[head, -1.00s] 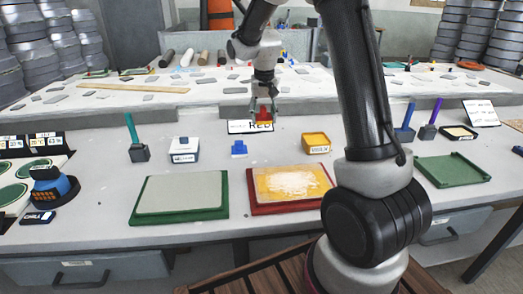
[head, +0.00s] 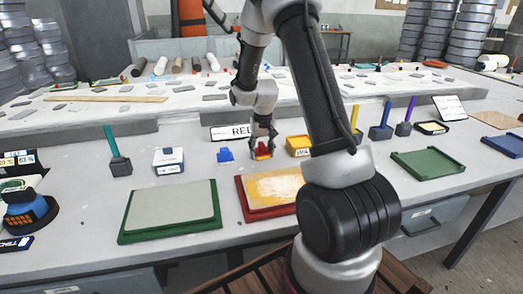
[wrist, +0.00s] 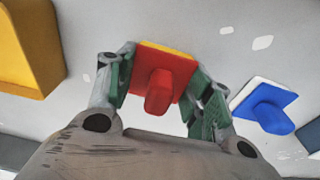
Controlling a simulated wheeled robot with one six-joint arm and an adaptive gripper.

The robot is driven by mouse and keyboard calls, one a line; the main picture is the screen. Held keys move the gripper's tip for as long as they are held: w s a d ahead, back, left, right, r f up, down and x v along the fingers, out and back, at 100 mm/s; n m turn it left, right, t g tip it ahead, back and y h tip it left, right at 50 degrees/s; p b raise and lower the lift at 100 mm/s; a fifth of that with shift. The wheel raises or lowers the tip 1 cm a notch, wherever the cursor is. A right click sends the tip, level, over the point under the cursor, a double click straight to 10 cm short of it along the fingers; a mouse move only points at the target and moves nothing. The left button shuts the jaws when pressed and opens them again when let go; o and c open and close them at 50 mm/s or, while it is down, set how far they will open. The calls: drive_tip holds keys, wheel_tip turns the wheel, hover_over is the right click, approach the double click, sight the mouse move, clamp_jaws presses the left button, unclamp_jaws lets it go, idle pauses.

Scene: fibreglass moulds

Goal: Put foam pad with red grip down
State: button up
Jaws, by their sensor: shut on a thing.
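The foam pad with the red grip (head: 263,151) is low at the bench top, in front of the RED sign (head: 230,133). In the wrist view its red grip (wrist: 160,85) shows between the green fingers, with a yellow strip along its far edge. My gripper (head: 263,143) points down and is shut on this pad; the wrist view shows a finger on each side (wrist: 163,90). I cannot tell whether the pad's underside touches the bench.
A blue-gripped pad (head: 226,155) lies close to the left. A yellow container (head: 299,146) stands close to the right. A red-framed mould (head: 245,206) and a green-framed mould (head: 128,231) lie nearer the front edge. The bench between pad and red mould is clear.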

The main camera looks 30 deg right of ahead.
sight(263, 153)
drive_tip(key=o, duration=1.1)
drive_tip(key=shift+f, duration=0.1)
wheel_tip(263, 153, up, 12)
drive_tip(key=s, duration=0.2)
drive_tip(key=s+a+r+n+t, duration=0.1)
drive_tip(key=s+a+r, duration=0.3)
drive_tip(key=s+r, duration=0.75)
drive_tip(key=s+a+r, duration=0.1)
drive_tip(key=s, duration=0.4)
drive_tip(key=s+a+r+n+t, duration=0.1)
drive_tip(key=s, duration=0.5)
drive_tip(key=s+a+r+n, duration=0.1)
drive_tip(key=s, duration=0.5)
drive_tip(key=shift+s+a+r+t, duration=0.1)
drive_tip(key=shift+s+r+t, duration=0.15)
drive_tip(key=shift+t, duration=0.15)
drive_tip(key=shift+w, duration=0.1)
